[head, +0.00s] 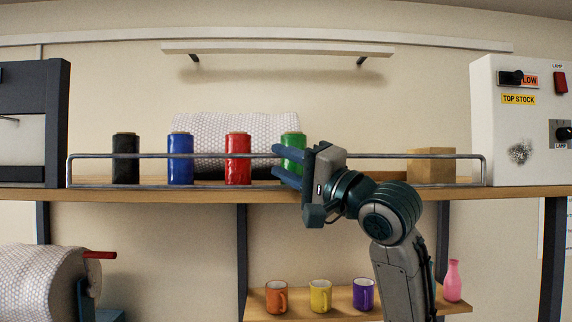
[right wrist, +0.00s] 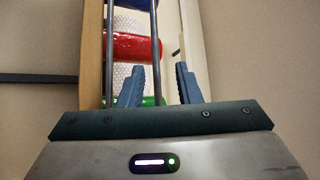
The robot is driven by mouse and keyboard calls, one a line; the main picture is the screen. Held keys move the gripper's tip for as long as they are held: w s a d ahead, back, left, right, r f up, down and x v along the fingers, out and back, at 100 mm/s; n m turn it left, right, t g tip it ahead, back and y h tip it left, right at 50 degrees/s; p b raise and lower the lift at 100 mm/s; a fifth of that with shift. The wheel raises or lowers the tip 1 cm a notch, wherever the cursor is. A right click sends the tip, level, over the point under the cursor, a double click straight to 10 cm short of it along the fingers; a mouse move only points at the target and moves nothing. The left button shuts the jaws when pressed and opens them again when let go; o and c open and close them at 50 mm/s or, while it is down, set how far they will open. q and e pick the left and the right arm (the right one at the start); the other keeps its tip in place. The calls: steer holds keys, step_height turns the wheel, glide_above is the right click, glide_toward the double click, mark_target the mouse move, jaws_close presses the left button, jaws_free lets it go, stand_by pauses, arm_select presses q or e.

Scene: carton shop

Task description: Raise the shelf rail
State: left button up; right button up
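The shelf rail (head: 380,155) is a thin grey bar along the front of the upper shelf, with bent ends and a second bar low by the shelf edge. It crosses in front of the spools. My right gripper (head: 279,164) is at the rail near its middle, beside the green spool, with its fingers pointing left. In the right wrist view the fingers (right wrist: 160,86) are apart, and one rail bar (right wrist: 154,45) runs into the gap between them. I cannot tell whether either finger touches it. My left gripper is out of view.
Black (head: 125,160), blue (head: 180,160), red (head: 238,160) and green (head: 293,145) spools stand behind the rail, with a bubble-wrap roll (head: 215,125) behind them. A cardboard box (head: 431,166) and a control panel (head: 520,120) are right. Mugs (head: 320,296) stand on a lower shelf.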

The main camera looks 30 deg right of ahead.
steer(key=b+v, duration=0.8)
steer(key=v, duration=0.3)
steer(key=shift+w, duration=0.15)
stand_by(0.3)
